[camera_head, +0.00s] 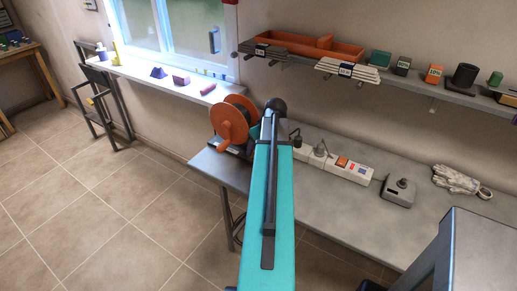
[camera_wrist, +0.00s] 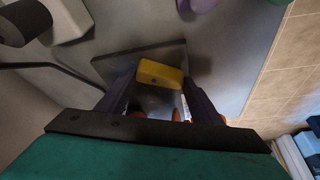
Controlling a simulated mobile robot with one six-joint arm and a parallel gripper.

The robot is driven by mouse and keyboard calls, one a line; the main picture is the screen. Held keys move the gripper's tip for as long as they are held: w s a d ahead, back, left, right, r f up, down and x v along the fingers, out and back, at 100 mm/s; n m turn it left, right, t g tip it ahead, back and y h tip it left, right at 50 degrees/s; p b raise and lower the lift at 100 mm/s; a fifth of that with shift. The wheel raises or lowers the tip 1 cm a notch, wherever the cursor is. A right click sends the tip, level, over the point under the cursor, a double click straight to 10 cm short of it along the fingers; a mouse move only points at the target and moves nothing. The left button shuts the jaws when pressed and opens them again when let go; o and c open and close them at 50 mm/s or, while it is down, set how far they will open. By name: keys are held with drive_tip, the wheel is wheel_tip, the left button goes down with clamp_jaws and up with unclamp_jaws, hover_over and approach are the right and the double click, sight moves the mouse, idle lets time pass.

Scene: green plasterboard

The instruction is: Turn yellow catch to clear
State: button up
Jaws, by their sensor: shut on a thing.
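The yellow catch (camera_wrist: 160,74) is a small block with a dark dot on its face. In the wrist view it lies between the fingertips of my gripper (camera_wrist: 161,80), in front of a flat grey plate (camera_wrist: 118,68). My gripper is shut on the catch, one dark finger at each side. The catch sits slightly tilted in this view. In the head view my teal arm reaches toward the bench and hides my gripper and the catch.
An orange reel (camera_head: 233,121) stands at the bench's left end, close to my arm. A power strip (camera_head: 349,170), a grey box with a knob (camera_head: 398,191) and gloves (camera_head: 456,180) lie on the bench (camera_head: 330,208). A loaded shelf (camera_head: 456,97) overhangs it. The tiled floor at left is clear.

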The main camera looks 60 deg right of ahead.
idle(0.4)
drive_tip(key=o, duration=1.1)
drive_tip(key=shift+c, duration=0.2)
drive_tip(key=shift+r, duration=0.1)
drive_tip(key=b+v, duration=0.3)
drive_tip(key=v, duration=1)
drive_tip(key=shift+r, duration=0.3)
drive_tip(key=shift+s+r, duration=0.1)
drive_tip(key=shift+s, duration=0.05)
